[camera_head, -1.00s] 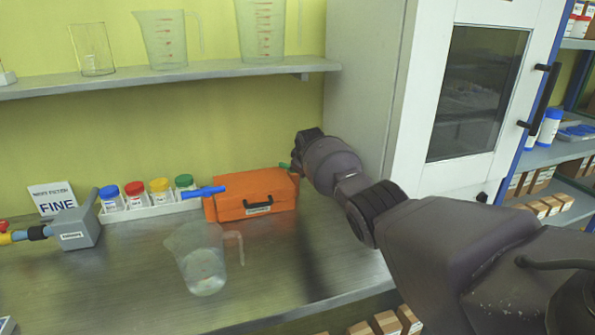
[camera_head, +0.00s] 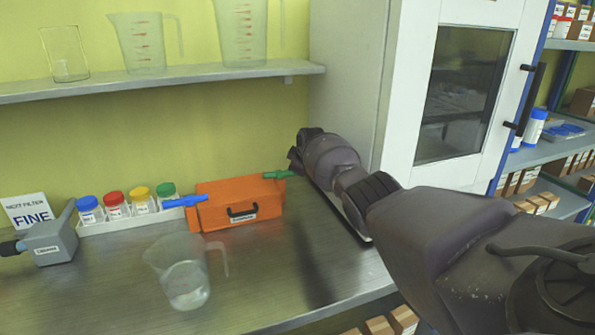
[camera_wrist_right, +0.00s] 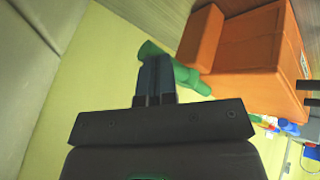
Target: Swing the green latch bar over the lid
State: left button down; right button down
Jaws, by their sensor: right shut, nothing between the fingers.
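The orange box (camera_head: 238,202) stands shut on the bench, with a dark handle on its front. The green latch bar (camera_head: 277,174) sticks out to the right from the box's right end. In the right wrist view the green latch bar (camera_wrist_right: 190,76) runs slantwise just beyond my fingers, beside the orange box (camera_wrist_right: 240,58). My left gripper is not in view.
A clear beaker (camera_head: 187,272) stands in front of the box. Colour-capped jars in a white rack (camera_head: 128,222) stand to its left, then a grey filter block (camera_head: 48,240). A white cabinet (camera_head: 400,100) rises behind my right arm. The front right bench top is clear.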

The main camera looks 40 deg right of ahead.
jog(key=shift+w+d, duration=0.15)
jog(key=shift+d, duration=0.05)
dwell(0.3)
dwell(0.3)
jog(key=p+v, duration=0.3)
jog(key=v, duration=0.7)
jog(key=shift+s+r, duration=0.25)
jog(key=shift+r, duration=0.05)
jog(key=shift+a, duration=0.15)
dwell(0.5)
